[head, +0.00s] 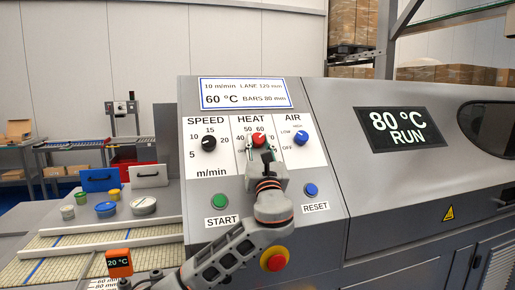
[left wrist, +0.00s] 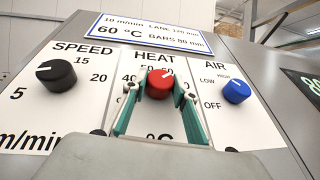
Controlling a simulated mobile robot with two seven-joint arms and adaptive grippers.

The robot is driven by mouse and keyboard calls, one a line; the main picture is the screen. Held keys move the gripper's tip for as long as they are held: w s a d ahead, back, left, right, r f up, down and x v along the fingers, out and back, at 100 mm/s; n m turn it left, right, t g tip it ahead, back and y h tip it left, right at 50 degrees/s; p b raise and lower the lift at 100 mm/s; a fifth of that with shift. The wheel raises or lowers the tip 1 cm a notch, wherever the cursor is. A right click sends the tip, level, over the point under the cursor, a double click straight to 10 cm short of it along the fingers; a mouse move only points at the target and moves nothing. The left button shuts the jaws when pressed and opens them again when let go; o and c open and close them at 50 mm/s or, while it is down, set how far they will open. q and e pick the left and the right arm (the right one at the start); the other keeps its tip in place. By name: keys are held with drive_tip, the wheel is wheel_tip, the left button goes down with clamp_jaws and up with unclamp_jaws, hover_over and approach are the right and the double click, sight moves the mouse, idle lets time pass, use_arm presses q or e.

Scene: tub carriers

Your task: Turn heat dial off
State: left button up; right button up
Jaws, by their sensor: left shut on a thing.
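The red heat dial (head: 259,139) is on the sloped grey control panel (head: 195,170), under the word HEAT. It also shows in the left wrist view (left wrist: 160,83), with a white mark near its upper right. My left gripper (head: 264,153) is at the dial. In the left wrist view its green fingers (left wrist: 158,98) stand on both sides of the dial, shut on it. The fingers hide part of the heat scale. A display (head: 397,130) right of the panel reads 80 °C RUN. My right gripper is not in view.
The black speed dial (head: 208,143) and the blue air dial (head: 301,138) flank the heat dial closely. A green start button (head: 219,201), a blue reset button (head: 311,189) and a red stop button (head: 275,260) are below. Tubs and an orange 20 °C display (head: 119,262) are at left.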

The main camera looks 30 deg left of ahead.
use_arm(q)
drive_tip(key=n+g+y+b, duration=0.2)
drive_tip(key=n+g, duration=0.2)
drive_tip(key=n+g+y+b, duration=0.2)
drive_tip(key=n+g, duration=0.3)
drive_tip(key=w+n+g+y+b, duration=0.1)
drive_tip(key=n+g+y+b, duration=0.1)
drive_tip(key=n+g, duration=0.2)
drive_tip(key=shift+d+f+n+g, duration=0.3)
drive_tip(key=shift+n, duration=0.1)
drive_tip(key=n+g+b, duration=0.2)
drive_tip(key=shift+w+g, duration=0.1)
drive_tip(key=shift+g, duration=0.2)
drive_tip(key=n+g+b, duration=0.2)
drive_tip(key=shift+h+b, duration=0.3)
drive_tip(key=shift+b, duration=0.05)
drive_tip(key=shift+w+n+g+h+b, duration=0.1)
drive_tip(key=shift+n+g+h+b, duration=0.3)
drive_tip(key=shift+n+g+b, duration=0.5)
drive_tip(key=shift+b, duration=0.45)
drive_tip(key=shift+r+n+g+h+b, duration=0.3)
drive_tip(key=shift+n+g+b, duration=0.1)
drive_tip(key=shift+b, duration=0.25)
drive_tip(key=shift+r, duration=0.1)
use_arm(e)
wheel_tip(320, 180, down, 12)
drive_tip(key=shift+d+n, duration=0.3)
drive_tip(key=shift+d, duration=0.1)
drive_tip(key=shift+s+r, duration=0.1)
